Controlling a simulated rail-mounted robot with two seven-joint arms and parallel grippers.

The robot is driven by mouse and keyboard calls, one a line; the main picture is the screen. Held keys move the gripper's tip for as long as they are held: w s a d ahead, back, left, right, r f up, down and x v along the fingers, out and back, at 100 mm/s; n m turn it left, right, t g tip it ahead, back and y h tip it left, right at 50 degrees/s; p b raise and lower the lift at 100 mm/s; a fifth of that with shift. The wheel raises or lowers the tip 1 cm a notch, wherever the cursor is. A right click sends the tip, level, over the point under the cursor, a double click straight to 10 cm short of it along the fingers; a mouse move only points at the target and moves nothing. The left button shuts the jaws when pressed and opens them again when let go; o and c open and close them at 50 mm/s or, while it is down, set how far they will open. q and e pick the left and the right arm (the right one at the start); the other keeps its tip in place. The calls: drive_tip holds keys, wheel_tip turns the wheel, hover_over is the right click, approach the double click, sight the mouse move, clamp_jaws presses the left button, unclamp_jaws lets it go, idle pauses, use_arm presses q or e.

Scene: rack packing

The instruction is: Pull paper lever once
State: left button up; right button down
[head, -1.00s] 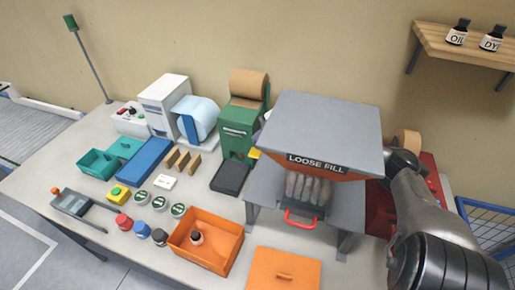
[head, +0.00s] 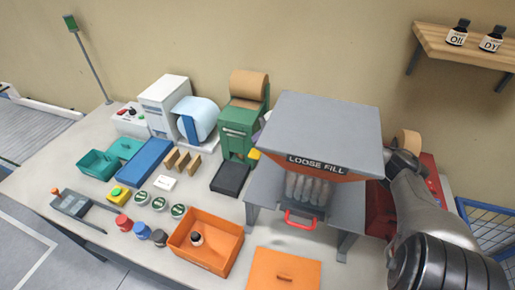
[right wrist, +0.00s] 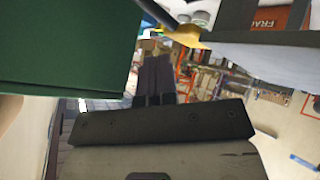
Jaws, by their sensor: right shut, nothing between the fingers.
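The green paper dispenser (head: 238,128) stands at the back middle of the bench with a brown paper roll (head: 249,84) on top. A small yellow part (head: 255,153), which looks like its lever, shows at its right side, partly hidden by the loose fill hopper. In the right wrist view a yellow piece (right wrist: 188,37) shows at the top, beside a large green surface (right wrist: 65,45). My right gripper (right wrist: 156,72) is shut and empty, its dark fingertips just below the yellow piece; I cannot tell whether they touch. In the head view the hopper hides this gripper. My left gripper is not in view.
The grey loose fill hopper (head: 325,128) stands right of the dispenser, in front of my right forearm. A blue-white roll (head: 196,119) stands to the left. An orange bin (head: 215,262) and an orange lid (head: 284,270) lie in front. A shelf (head: 465,47) hangs upper right.

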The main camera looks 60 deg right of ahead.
idle(0.5)
idle(0.4)
drive_tip(key=shift+a+f+p, duration=0.1)
drive_tip(key=shift+f+p, duration=0.35)
drive_tip(key=shift+f, duration=0.1)
idle(0.4)
drive_tip(key=shift+a+f, duration=0.1)
drive_tip(key=shift+f, duration=0.4)
idle(0.3)
drive_tip(key=shift+f, duration=0.15)
idle(0.5)
